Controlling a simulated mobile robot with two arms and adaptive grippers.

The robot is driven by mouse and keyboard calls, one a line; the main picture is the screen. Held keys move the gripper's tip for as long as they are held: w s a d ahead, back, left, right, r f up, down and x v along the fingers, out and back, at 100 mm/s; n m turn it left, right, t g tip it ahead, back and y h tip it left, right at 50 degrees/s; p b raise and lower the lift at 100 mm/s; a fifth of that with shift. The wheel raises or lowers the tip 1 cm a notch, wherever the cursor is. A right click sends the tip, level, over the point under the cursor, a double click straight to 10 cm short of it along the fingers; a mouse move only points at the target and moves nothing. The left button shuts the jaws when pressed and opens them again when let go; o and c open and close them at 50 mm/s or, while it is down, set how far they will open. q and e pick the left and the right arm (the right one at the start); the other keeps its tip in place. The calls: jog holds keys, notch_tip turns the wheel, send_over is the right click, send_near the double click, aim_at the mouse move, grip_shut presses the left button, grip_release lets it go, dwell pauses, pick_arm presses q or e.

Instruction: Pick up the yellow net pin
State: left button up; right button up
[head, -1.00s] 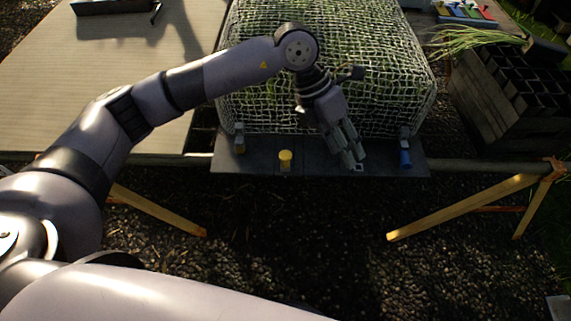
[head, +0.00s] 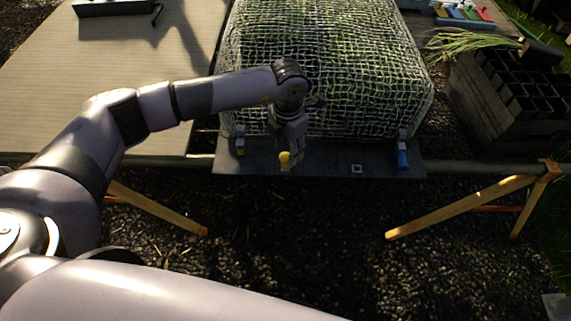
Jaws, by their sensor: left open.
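The yellow net pin (head: 285,162) stands on the dark board (head: 325,158) along the front of the netted cover. Its upper part is partly hidden by my left gripper (head: 287,152). My left gripper points down and is open right at the pin. I cannot tell whether its fingers touch the pin or stand on both sides of it. My right gripper is not in view.
The netted cover (head: 330,70) rises just behind the gripper. A dark crate (head: 515,95) is at right. The board's right half is mostly clear.

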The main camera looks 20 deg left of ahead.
aim_at(285, 156)
pick_arm(q)
jog(key=shift+f+p, duration=0.3)
jog(key=shift+f, duration=0.3)
jog(key=f, duration=0.1)
jog(key=f+p, duration=0.1)
jog(key=f, duration=0.1)
jog(key=shift+s+a+f, duration=0.15)
jog(key=shift+a+f, duration=0.05)
jog(key=shift+f, duration=0.45)
jog(key=shift+c, duration=0.3)
grip_shut()
